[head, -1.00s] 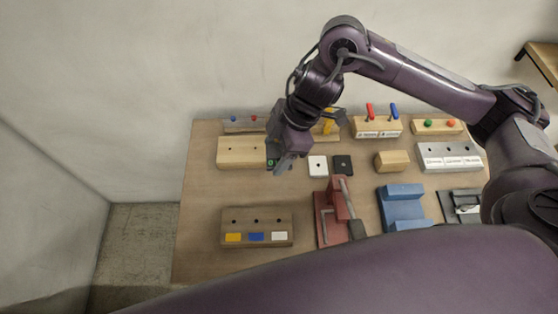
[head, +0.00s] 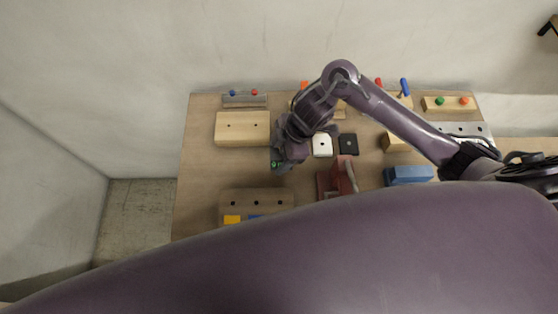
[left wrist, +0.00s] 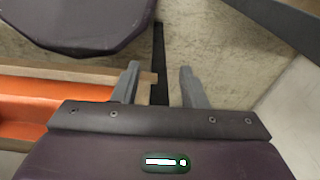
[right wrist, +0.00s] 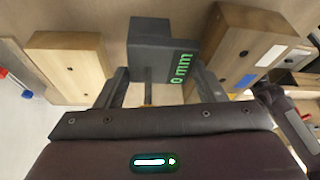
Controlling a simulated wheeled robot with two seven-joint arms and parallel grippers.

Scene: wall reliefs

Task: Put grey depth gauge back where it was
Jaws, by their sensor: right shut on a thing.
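The grey depth gauge (right wrist: 160,45) is a dark grey block with a green "0 mm" display and a thin rod. My right gripper (right wrist: 157,88) is shut on it. In the head view my right gripper (head: 285,161) is over the table, near the gap between a pale two-hole wooden block (head: 242,140) and a darker three-hole block (head: 256,193). There the gauge is mostly hidden, with its green display just showing. I cannot tell whether it touches the table. My left gripper (left wrist: 160,84) is open and empty in the left wrist view; its fingers do not show in the head view.
White (head: 322,150) and black (head: 347,149) square pieces lie right of my right gripper. A red fixture (head: 335,178) and a blue holder (head: 408,174) stand farther right. A grey rack (head: 245,101) with blue and red knobs is at the back left. My arm covers the table's front.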

